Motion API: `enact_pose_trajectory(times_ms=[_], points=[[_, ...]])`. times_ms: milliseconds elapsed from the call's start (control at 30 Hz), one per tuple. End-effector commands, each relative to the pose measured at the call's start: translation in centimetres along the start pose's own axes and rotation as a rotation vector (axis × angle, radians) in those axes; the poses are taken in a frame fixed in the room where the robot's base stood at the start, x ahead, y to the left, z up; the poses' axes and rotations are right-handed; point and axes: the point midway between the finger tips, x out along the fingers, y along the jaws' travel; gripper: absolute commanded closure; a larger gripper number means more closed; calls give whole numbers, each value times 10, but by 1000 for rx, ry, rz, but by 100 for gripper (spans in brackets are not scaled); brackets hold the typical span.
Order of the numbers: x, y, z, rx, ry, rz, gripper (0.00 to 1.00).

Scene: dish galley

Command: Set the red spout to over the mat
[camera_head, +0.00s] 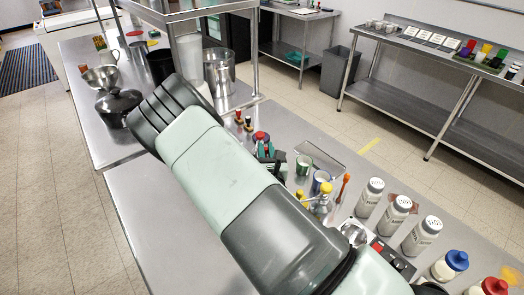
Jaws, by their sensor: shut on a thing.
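My arm fills the middle of the camera_head view and hides much of the bench behind it. Dark and green parts that look like my gripper (268,152) show just past the arm's right edge. The gripper is at a small red-topped fitting, which looks like the red spout (260,136). Its jaws are closed there, but the contact is too small to make out. A flat grey sheet (322,157) lies on the bench to the right; I cannot tell whether it is the mat. A dark striped mat (27,66) lies on the floor at the far left.
Close by stand cups (303,166), a yellow-knobbed metal fixture (322,205) and an orange-handled tool (343,187). Several white shakers (398,212) and a blue-capped bottle (450,265) line the bench at right. A post and shelf rise behind.

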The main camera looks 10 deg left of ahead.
Motion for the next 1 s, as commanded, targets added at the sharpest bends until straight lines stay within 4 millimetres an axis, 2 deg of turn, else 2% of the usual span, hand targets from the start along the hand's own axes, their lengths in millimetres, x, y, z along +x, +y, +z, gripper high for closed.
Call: enact_pose_trajectory(times_ms=[33, 633, 667, 767, 800, 1000], points=[[2, -3, 8, -2, -22, 13, 100], [4, -5, 10, -2, -28, 55, 100], [4, -5, 10, -2, -28, 55, 78], [4, -5, 9, -2, -27, 56, 63], [4, -5, 8, -2, -25, 57, 61], [3, -4, 6, -2, -17, 57, 61]])
